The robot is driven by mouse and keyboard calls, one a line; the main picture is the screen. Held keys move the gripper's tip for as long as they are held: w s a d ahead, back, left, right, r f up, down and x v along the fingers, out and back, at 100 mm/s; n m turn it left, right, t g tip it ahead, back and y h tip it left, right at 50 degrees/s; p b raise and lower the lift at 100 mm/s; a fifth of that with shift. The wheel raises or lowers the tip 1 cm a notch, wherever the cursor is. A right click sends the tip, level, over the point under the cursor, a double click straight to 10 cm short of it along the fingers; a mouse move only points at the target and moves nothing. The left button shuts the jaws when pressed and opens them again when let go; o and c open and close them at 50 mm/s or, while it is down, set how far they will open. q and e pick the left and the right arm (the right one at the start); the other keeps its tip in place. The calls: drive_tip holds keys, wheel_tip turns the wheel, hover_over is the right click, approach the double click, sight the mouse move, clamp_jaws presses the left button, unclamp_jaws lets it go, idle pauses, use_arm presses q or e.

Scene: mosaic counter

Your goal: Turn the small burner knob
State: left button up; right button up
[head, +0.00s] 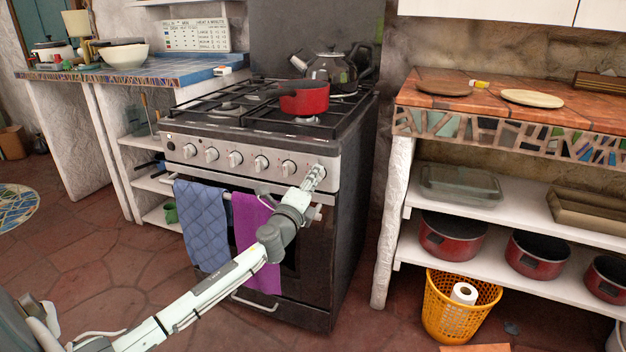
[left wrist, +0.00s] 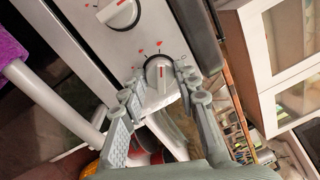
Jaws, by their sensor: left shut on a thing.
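The stove's silver front panel (head: 225,154) carries a row of several round knobs. My left gripper (head: 314,178) reaches up to the knob (head: 320,168) at the right end of the row. In the left wrist view this white knob (left wrist: 158,72) with a red mark sits between the two fingers of the gripper (left wrist: 157,80), which is shut on it. The fingers partly cover the knob's sides. A neighbouring knob (left wrist: 118,14) shows at the top left. My right gripper is not in view.
A red pan (head: 304,98) and a dark kettle (head: 331,72) stand on the stove. A blue towel (head: 201,222) and a purple towel (head: 250,225) hang on the oven rail below the knobs. A shelf counter (head: 480,112) stands to the right.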

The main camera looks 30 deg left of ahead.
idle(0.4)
use_arm(q)
drive_tip(key=o, duration=1.2)
drive_tip(key=shift+c, duration=0.2)
drive_tip(key=r+v, duration=0.1)
drive_tip(key=v, duration=1.1)
drive_tip(key=shift+f, duration=0.45)
drive_tip(key=shift+c, duration=0.3)
clamp_jaws()
